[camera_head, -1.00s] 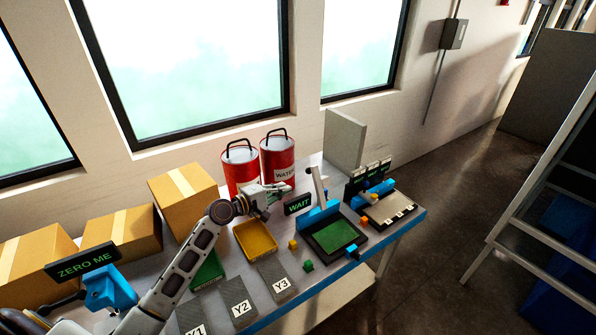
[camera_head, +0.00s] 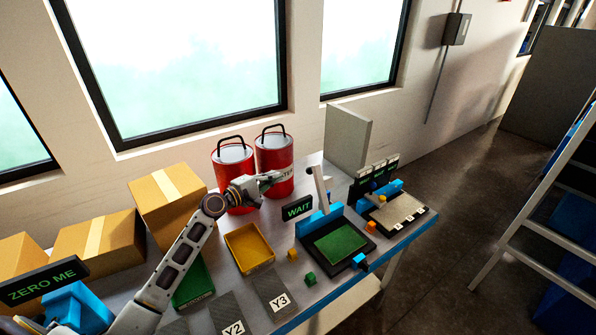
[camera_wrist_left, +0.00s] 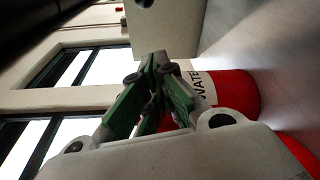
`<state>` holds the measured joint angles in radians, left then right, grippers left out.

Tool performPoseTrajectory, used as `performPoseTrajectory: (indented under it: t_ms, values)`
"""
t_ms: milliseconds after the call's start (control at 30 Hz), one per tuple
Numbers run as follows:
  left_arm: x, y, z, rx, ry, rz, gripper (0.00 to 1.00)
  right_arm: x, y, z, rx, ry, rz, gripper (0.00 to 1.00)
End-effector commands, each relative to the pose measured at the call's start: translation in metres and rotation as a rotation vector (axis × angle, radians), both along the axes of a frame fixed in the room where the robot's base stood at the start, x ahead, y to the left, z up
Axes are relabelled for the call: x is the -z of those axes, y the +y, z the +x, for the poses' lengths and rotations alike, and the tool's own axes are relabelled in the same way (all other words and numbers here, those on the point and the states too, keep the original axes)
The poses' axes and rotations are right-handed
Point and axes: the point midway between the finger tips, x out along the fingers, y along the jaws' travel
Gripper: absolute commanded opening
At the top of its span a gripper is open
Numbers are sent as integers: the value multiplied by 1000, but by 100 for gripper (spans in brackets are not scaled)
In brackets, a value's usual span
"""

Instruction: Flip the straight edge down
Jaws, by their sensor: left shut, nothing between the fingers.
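A pale upright bar (camera_head: 318,187), which looks like the straight edge, rises from a blue block (camera_head: 320,218) at the back of a black frame with a green panel (camera_head: 340,242). It stands up, leaning slightly left. My left gripper (camera_head: 280,177) is left of the bar, apart from it, in front of the red WATER can (camera_head: 274,155) in the head view. The fingers are shut and empty. In the left wrist view, the gripper's green-padded fingers (camera_wrist_left: 157,62) come together before the can (camera_wrist_left: 235,92). The bar cannot be made out there. My right gripper is not seen.
A WAIT sign (camera_head: 297,207) stands close left of the bar. A yellow tray (camera_head: 232,244), a second red can (camera_head: 233,165) and cardboard boxes (camera_head: 168,200) lie further left. A grey upright panel (camera_head: 347,138) stands behind. Small cubes (camera_head: 310,279) lie in front.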

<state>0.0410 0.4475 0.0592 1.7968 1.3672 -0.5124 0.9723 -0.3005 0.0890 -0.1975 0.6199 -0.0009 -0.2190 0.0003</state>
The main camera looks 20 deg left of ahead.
Motion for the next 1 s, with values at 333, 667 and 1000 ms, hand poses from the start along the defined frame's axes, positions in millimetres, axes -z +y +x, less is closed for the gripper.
performPoseTrajectory:
  t_ms: [333,667,1000]
  values:
    - [0,-3,6,1,1,0,0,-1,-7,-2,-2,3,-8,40]
    - [1,-13,27,1,0,-1,0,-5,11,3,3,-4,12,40]
    - [3,-25,54,0,-1,0,0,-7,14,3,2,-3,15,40]
